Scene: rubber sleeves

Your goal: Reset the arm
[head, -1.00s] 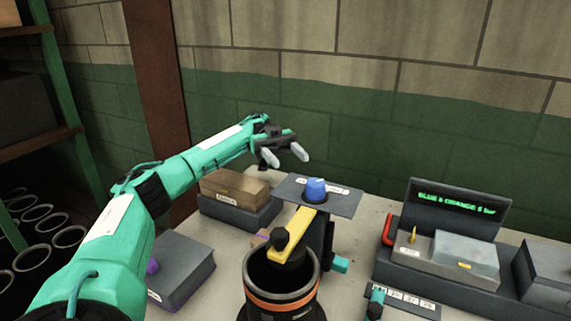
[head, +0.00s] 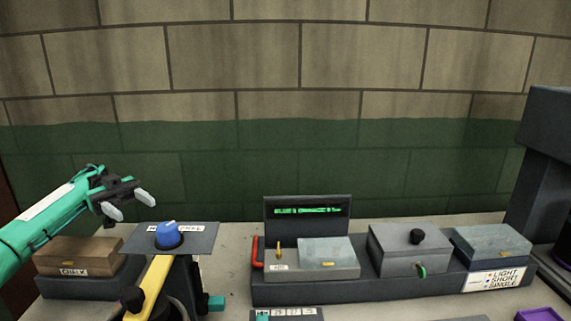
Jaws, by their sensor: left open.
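My left gripper (head: 130,204) is at the left of the head view, at the end of a teal arm. Its two pale fingertips are apart and nothing is between them. It hangs in the air above the brown box (head: 75,257) and up-left of the blue knob (head: 168,234). The knob sits on a dark plate (head: 203,238) above a yellow lever (head: 152,284). My right gripper is not in view.
A dark console with a green-lit display (head: 308,211) stands mid-table. A grey box with a black knob (head: 410,250) and a lidded box (head: 490,245) stand to its right. A tall dark structure (head: 545,160) is at the far right. Bare table (head: 228,270) shows left of the console.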

